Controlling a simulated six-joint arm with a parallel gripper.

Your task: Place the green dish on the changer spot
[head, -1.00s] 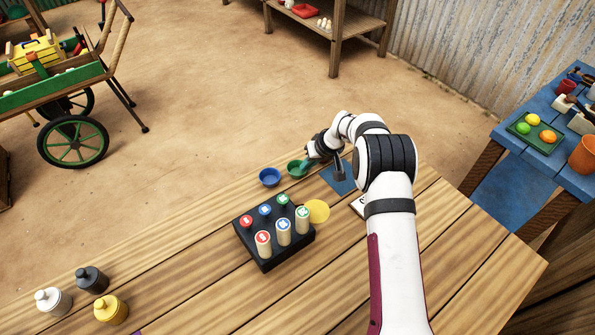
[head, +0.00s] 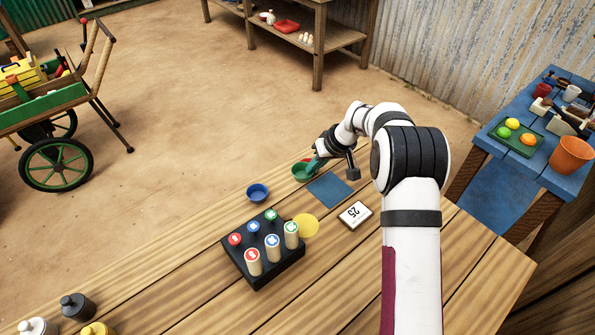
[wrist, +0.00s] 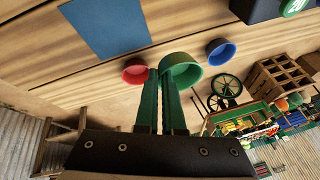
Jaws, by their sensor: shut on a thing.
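The green dish (head: 301,175) is a small round bowl near the table's far edge. My gripper (head: 315,165) is shut on its rim; the dish appears to hang a little above the table. In the wrist view the green dish (wrist: 190,74) is at the fingertips (wrist: 162,74), between a red dish (wrist: 137,72) and a blue dish (wrist: 221,53). A flat blue square (head: 329,190) and a yellow disc (head: 307,225) lie nearby. I cannot tell which is the changer spot.
A black block (head: 264,258) with several colour-topped pegs stands in front of the dishes. The blue square and yellow disc are bare.

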